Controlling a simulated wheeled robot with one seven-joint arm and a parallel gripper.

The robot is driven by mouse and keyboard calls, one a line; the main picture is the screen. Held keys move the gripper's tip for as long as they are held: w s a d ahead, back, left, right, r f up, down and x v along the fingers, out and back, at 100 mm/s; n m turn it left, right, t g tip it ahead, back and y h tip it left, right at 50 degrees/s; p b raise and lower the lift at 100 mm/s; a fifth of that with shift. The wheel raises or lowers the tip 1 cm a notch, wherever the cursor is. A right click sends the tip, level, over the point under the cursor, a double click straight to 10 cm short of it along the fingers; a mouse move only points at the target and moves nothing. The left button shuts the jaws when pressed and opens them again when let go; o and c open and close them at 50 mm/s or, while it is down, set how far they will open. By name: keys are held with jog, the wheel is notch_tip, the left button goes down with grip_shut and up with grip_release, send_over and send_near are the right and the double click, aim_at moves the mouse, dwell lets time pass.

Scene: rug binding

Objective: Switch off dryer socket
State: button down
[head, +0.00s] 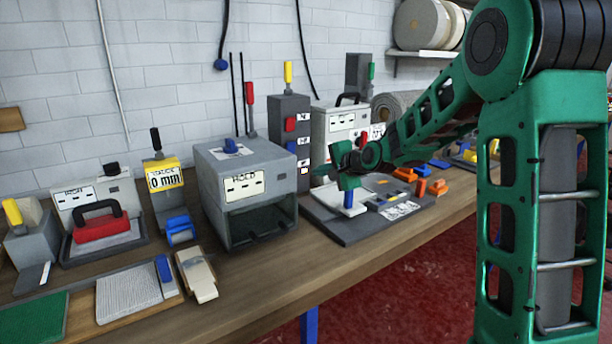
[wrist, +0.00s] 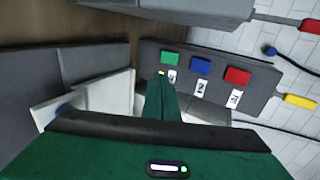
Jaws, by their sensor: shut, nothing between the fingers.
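A grey socket tower (head: 289,104) stands against the wall, with a red switch (head: 290,124) near its top. In the wrist view the tower (wrist: 262,98) carries a green switch (wrist: 170,58), a blue switch (wrist: 200,66) and a red switch (wrist: 237,76), each beside a small white label. The labels are too small to tell which socket is the dryer's. My gripper (head: 320,171) is shut and empty at the tower's lower end. Its tips (wrist: 161,76) are close to the green switch's label; I cannot tell whether they touch.
A grey box machine (head: 215,205) with an open front stands left of the tower. A white box unit (head: 338,128) is behind my gripper. A dark board (head: 350,236) with a white plate lies beneath it. Orange blocks (head: 430,187) lie to the right.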

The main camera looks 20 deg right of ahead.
jog(key=shift+w+r+x, duration=0.1)
jog(key=shift+r+x, duration=0.05)
jog(key=shift+x, duration=2.05)
jog(key=shift+w+r+x, duration=0.1)
jog(key=shift+r+x, duration=0.05)
jog(key=shift+x, duration=2.05)
jog(key=shift+r+x, duration=0.15)
jog(key=shift+x, duration=2.1)
jog(key=shift+a, duration=0.1)
jog(key=shift+a, duration=0.1)
